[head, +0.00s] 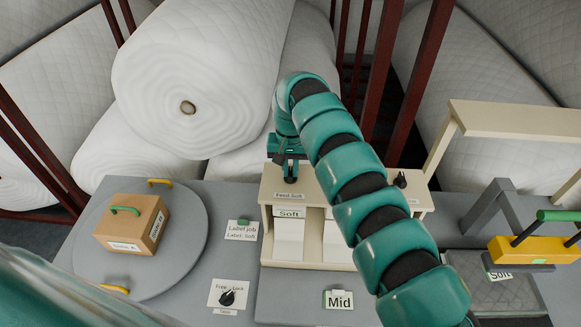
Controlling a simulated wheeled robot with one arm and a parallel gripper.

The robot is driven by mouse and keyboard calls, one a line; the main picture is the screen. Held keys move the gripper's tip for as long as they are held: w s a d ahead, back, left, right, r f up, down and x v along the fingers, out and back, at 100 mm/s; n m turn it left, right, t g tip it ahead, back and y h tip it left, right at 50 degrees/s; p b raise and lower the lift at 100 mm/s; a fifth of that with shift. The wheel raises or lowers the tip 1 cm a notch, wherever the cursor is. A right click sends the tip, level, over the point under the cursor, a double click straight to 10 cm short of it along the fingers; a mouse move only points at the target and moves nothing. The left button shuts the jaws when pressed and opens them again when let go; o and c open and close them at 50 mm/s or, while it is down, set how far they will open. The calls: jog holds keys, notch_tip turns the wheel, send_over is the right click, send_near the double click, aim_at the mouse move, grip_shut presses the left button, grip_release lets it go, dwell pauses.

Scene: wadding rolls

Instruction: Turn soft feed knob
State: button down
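The soft feed knob (291,178) is a small dark knob on top of the cream dispenser box (267,215), above a plate (289,196) reading "Feed Soft". My gripper (289,158) points down right over this knob, at the end of my teal arm. The fingers are small and dark here, and I cannot tell whether they touch the knob or how far apart they are. A white "Soft" card (289,214) is on the box front below the plate.
A second dark knob (401,180) is on the box's right end, beyond my arm. A round grey turntable (185,255) carries a cardboard box (132,226) at left. A Free/Lock knob (227,298) and "Mid" card (339,299) are in front. A yellow-and-green handled tool (530,251) is at right. White rolls (200,60) stand behind.

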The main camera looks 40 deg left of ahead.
jog(key=shift+f+m+b, duration=0.15)
jog(key=shift+m+b, duration=0.15)
jog(key=shift+b, duration=0.4)
jog(key=shift+m+b, duration=0.3)
jog(key=shift+b, duration=0.1)
jog(key=m+b, duration=0.2)
jog(key=b, duration=0.1)
jog(key=shift+f+b, duration=0.15)
jog(key=shift+b, duration=0.2)
jog(key=m+b, duration=0.2)
jog(key=b, duration=0.1)
jog(key=shift+m, duration=0.4)
jog(key=m+b, duration=0.1)
jog(key=m, duration=0.1)
jog(key=shift+r+m+b, duration=0.25)
jog(key=shift+m+b, duration=0.1)
jog(key=shift+m, duration=0.05)
jog(key=m+b, duration=0.1)
jog(key=m, duration=0.3)
jog(key=shift+r+m, duration=0.2)
jog(key=shift+m, duration=2.5)
